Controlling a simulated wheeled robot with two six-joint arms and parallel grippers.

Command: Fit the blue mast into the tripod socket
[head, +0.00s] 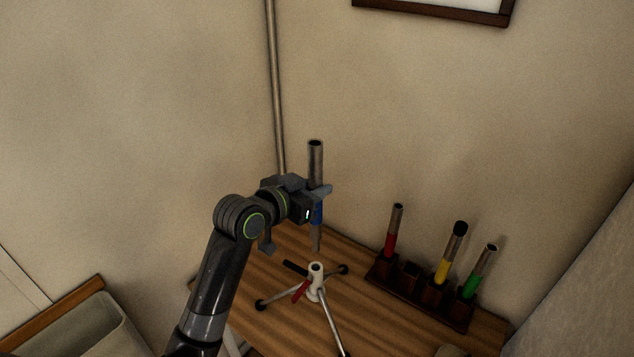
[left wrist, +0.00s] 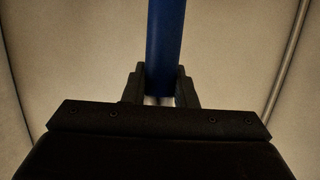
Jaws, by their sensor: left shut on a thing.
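My left gripper (head: 318,190) is shut on the blue mast (head: 316,213). The mast is upright, with a dark grey tube above the jaws, a blue band at them and a thinner grey end below. In the left wrist view the blue part (left wrist: 165,45) stands between the two fingers (left wrist: 160,88). The tripod (head: 316,283) stands on the wooden table below, with a white socket at its top, a red lever and spread legs with dark feet. The mast's lower end is above the socket, apart from it. My right gripper is not in view.
A dark wooden rack (head: 420,291) on the right of the table holds a red-banded mast (head: 390,243), a yellow one (head: 442,271) and a green one (head: 470,287); one cubby is empty. A grey bin (head: 85,325) stands at lower left. A pole (head: 275,90) runs up the wall corner.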

